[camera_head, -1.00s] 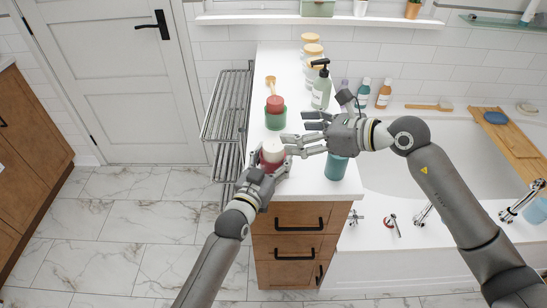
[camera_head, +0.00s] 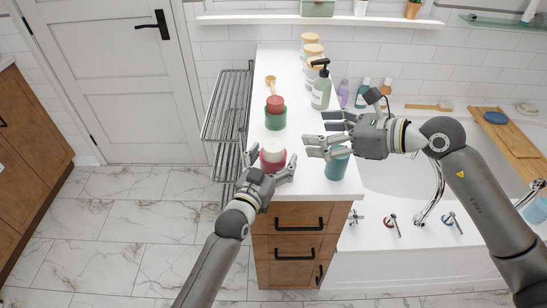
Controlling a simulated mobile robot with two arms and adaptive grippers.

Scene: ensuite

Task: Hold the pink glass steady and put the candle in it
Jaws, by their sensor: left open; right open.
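The pink glass (camera_head: 272,164) stands upright near the front of the white counter. A white candle (camera_head: 273,148) sits in its mouth, with its top above the rim. My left gripper (camera_head: 273,170) is open, with its fingers on either side of the pink glass; I cannot tell whether they touch it. My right gripper (camera_head: 316,138) is open and empty, to the right of the candle and above the teal glass (camera_head: 337,166). A green glass (camera_head: 275,120) with a red candle (camera_head: 275,104) in it stands behind the pink glass.
A wire rack (camera_head: 226,105) is at the left. The bathtub (camera_head: 400,183) and faucet (camera_head: 432,195) are at the right.

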